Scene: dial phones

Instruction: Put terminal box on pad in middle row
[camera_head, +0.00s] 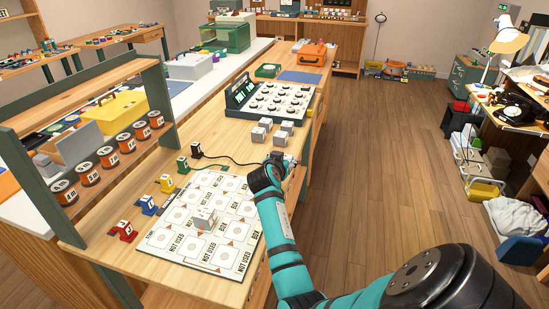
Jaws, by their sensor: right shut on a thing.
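A white board (158,262) lies on the wooden bench, printed with squares, circles, small brown arrows and words such as "NOT USED" and "BOX". One grey-white terminal box (204,219) stands on the board, near its middle. Several similar boxes (258,136) stand in a group behind the board, in front of the dial panel. My right gripper (281,160) is at the bench's right side, beyond the board's far right corner. It is shut on a small pale terminal box, mostly hidden by the gripper. My left gripper is not in view.
Red (124,231), blue (148,205), yellow (167,184) and green (183,164) plugs line the board's left side. A black plug (196,150) trails a cable toward my right gripper. A dial panel (270,98) stands behind the boxes. A green-framed rack (160,95) with reels stands left.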

